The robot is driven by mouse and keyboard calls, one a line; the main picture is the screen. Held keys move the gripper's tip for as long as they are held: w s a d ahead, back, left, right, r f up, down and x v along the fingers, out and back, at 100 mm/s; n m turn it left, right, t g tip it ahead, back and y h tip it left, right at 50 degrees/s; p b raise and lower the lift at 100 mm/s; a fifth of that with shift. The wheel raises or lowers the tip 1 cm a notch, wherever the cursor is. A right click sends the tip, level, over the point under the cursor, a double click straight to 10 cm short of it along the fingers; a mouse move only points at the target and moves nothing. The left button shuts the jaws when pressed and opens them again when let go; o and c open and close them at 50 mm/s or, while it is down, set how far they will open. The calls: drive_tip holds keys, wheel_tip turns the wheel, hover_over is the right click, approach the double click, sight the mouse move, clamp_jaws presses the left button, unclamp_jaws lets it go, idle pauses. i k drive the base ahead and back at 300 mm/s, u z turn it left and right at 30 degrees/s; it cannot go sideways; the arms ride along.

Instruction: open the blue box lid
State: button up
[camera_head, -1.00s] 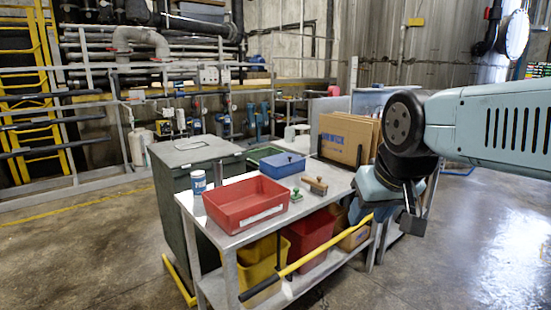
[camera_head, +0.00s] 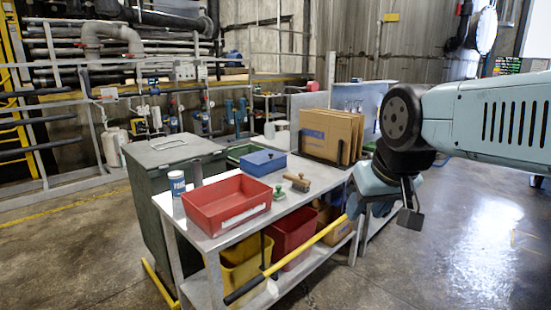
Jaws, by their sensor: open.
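The blue box (camera_head: 263,162) sits on the metal table, behind the red tray, and its flat blue top faces up. It looks closed, though its lid edge is too small to make out. My gripper (camera_head: 411,205) hangs at the end of my arm on the right, in front of the table's right end. It is open with nothing seen between its fingers. It is well apart from the blue box, to the right of it and nearer to me.
The metal table (camera_head: 228,237) also holds a red tray (camera_head: 226,205), a blue-white can (camera_head: 177,183), brushes (camera_head: 298,182) and upright cardboard (camera_head: 326,133). A yellow-handled bar (camera_head: 305,246) crosses its front. A grey bin (camera_head: 150,205) stands left. Open floor (camera_head: 480,240) lies right.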

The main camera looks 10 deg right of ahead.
sight(259, 157)
drive_tip(key=k, duration=0.5)
drive_tip(key=u, duration=0.15)
drive_tip(key=i, duration=1.5)
drive_tip(key=z, duration=0.15)
